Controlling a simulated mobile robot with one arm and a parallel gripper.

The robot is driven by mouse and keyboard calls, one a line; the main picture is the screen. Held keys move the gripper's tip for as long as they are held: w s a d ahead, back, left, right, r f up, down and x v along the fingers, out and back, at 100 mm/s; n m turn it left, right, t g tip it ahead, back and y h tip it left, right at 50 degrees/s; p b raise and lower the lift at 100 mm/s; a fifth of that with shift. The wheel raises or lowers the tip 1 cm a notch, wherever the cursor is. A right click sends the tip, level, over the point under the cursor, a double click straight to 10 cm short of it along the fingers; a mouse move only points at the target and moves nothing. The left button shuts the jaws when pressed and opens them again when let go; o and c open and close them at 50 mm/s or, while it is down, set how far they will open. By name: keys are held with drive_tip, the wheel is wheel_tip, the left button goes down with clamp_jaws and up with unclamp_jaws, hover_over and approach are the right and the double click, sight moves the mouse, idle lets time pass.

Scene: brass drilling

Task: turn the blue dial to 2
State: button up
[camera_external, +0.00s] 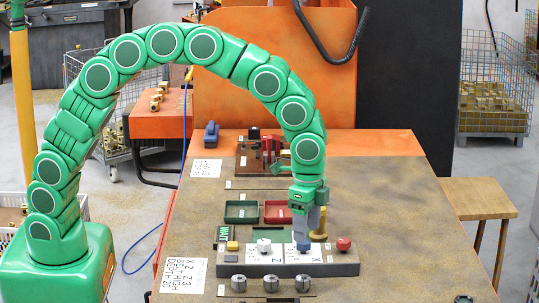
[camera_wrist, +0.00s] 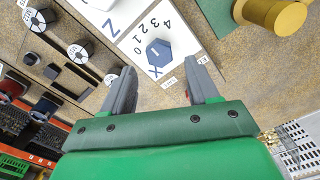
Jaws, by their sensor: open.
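The blue dial (camera_external: 303,246) sits on a white plate marked X on the grey control panel (camera_external: 290,268). In the wrist view the blue dial (camera_wrist: 158,50) is six-sided with a pale mark on top, and the numbers 0 to 4 curve along its upper side. I cannot tell for sure which number the mark points at. My gripper (camera_external: 305,232) points down just above the dial. In the wrist view my gripper (camera_wrist: 160,68) is open, its fingers on either side below the dial, with nothing between them.
A white dial (camera_external: 264,245) on the Z plate stands close on the left. A red knob (camera_external: 343,244) is on the right, a yellow button (camera_external: 232,246) on the far left. A brass piece (camera_wrist: 285,16) stands near the panel. A written card (camera_external: 184,277) lies left.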

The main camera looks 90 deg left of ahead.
wheel_tip(320, 180, up, 4)
drive_tip(key=shift+w+r, duration=0.1)
drive_tip(key=shift+r, duration=0.15)
drive_tip(key=shift+s+r, duration=0.2)
drive_tip(key=shift+s, duration=0.1)
drive_tip(key=s+r+n, duration=0.2)
drive_tip(key=s+r, duration=0.4)
drive_tip(key=s, duration=0.7)
drive_tip(key=s+a+n+g, duration=0.1)
drive_tip(key=s+n, duration=0.1)
drive_tip(key=s, duration=1.3)
drive_tip(key=s+a+n, duration=0.2)
drive_tip(key=s, duration=1.4)
drive_tip(key=shift+s+a+r+g, duration=0.2)
drive_tip(key=shift+s+r+g, duration=0.1)
drive_tip(key=shift+g, duration=0.1)
